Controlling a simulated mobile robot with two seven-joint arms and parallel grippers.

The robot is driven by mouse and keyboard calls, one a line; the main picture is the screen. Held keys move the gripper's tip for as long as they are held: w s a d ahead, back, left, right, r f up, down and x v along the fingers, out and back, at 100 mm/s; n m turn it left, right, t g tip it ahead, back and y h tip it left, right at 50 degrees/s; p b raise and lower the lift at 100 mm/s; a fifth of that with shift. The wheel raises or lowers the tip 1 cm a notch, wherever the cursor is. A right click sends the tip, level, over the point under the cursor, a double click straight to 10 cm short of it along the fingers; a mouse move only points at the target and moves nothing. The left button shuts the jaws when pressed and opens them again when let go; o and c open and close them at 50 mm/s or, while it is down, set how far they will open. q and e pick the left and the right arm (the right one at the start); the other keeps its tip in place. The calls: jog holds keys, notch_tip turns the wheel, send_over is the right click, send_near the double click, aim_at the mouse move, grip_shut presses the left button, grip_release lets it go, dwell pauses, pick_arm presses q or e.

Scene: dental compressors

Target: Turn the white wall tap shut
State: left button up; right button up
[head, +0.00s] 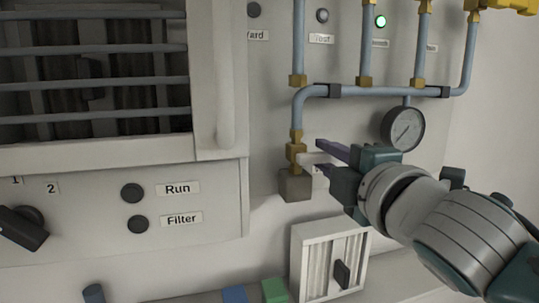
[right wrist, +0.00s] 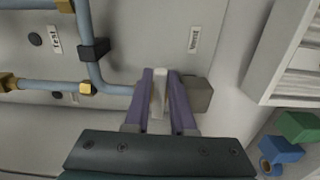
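The white wall tap's handle (head: 313,158) sticks out to the right from a brass fitting (head: 296,152) at the lower end of a blue-grey pipe. My right gripper (head: 326,160) reaches in from the right with its purple fingers on either side of the handle. In the right wrist view, the white handle (right wrist: 159,92) stands between the two fingertips (right wrist: 160,76), which are close together and look shut on it. Part of the handle is hidden by the fingers in the head view. My left gripper is not in view.
A grey block (head: 295,186) sits just below the fitting. A pressure gauge (head: 403,128) is close above my right wrist. A white vented box with a black knob (head: 342,274) stands below. A cabinet with bars (head: 95,80) fills the left.

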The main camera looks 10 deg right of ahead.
jog(key=o, duration=0.3)
jog(key=shift+o, duration=0.2)
jog(key=shift+s, duration=0.15)
jog(key=s+b, duration=0.3)
jog(key=s, duration=0.6)
jog(key=shift+s+d+b, duration=0.2)
jog(key=shift+s+b, duration=0.15)
jog(key=s+f+m+g+p, duration=0.5)
jog(key=s+m+g, duration=0.2)
jog(key=s, duration=0.3)
jog(key=s+f+m+g+p, duration=0.5)
jog(key=s+m+g, duration=0.2)
jog(key=s+m, duration=0.2)
jog(key=shift+s+a+f, duration=0.3)
jog(key=shift+s, duration=0.9)
